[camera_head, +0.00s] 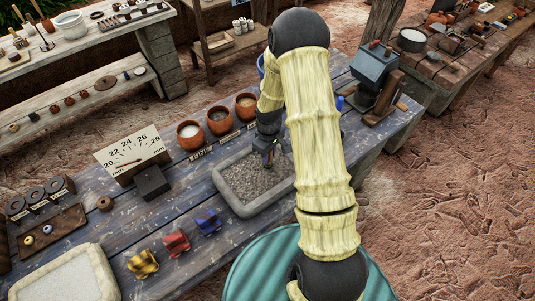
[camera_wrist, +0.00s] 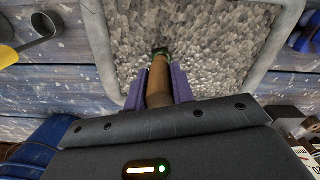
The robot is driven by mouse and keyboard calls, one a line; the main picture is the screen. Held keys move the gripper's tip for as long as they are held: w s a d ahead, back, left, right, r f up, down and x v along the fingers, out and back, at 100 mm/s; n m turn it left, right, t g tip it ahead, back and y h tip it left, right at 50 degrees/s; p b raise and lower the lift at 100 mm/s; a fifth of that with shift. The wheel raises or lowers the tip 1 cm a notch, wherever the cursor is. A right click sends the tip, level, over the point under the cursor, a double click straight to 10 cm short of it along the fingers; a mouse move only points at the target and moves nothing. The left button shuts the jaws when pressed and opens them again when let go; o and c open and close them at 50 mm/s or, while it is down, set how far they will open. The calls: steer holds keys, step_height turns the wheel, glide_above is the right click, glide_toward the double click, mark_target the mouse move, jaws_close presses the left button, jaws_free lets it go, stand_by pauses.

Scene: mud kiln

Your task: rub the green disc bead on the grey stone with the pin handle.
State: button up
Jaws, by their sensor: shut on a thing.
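The grey stone (camera_head: 250,184) is a rough, speckled slab in a pale raised rim on the blue plank table. It fills the upper part of the wrist view (camera_wrist: 215,48). My gripper (camera_head: 267,158) is over the stone's far part, pointing down. In the wrist view its purple fingers (camera_wrist: 158,88) are shut on the brown pin handle (camera_wrist: 158,76). The green disc bead (camera_wrist: 160,51) shows as a small dark green piece at the handle's far end, against the stone. I cannot tell whether it touches the stone. In the head view my arm hides part of the stone's right side.
Three clay bowls (camera_head: 218,121) stand behind the stone. A dial gauge board (camera_head: 130,152) and a dark block (camera_head: 151,182) are to its left. Yellow, red and blue small stands (camera_head: 176,243) sit in front left. A pale tray (camera_head: 68,278) lies at front left.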

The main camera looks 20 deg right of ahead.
steer(key=shift+w+d+f, duration=0.1)
steer(key=shift+w+d, duration=0.15)
steer(key=shift+d, duration=0.6)
steer(key=shift+w+d, duration=0.2)
steer(key=shift+d, duration=0.6)
steer(key=shift+s+a, duration=0.3)
steer(key=shift+a, duration=0.65)
steer(key=shift+s+a, duration=0.3)
steer(key=shift+a, duration=0.65)
steer(key=shift+s+a, duration=0.25)
steer(key=shift+a, duration=0.65)
steer(key=shift+s+a, duration=0.25)
steer(key=shift+a, duration=0.6)
steer(key=shift+s+a+b, duration=0.25)
steer(key=shift+s+a, duration=0.05)
steer(key=shift+a, duration=0.65)
steer(key=shift+s+a+b, duration=0.2)
steer(key=shift+s+a, duration=0.1)
steer(key=shift+a, duration=0.6)
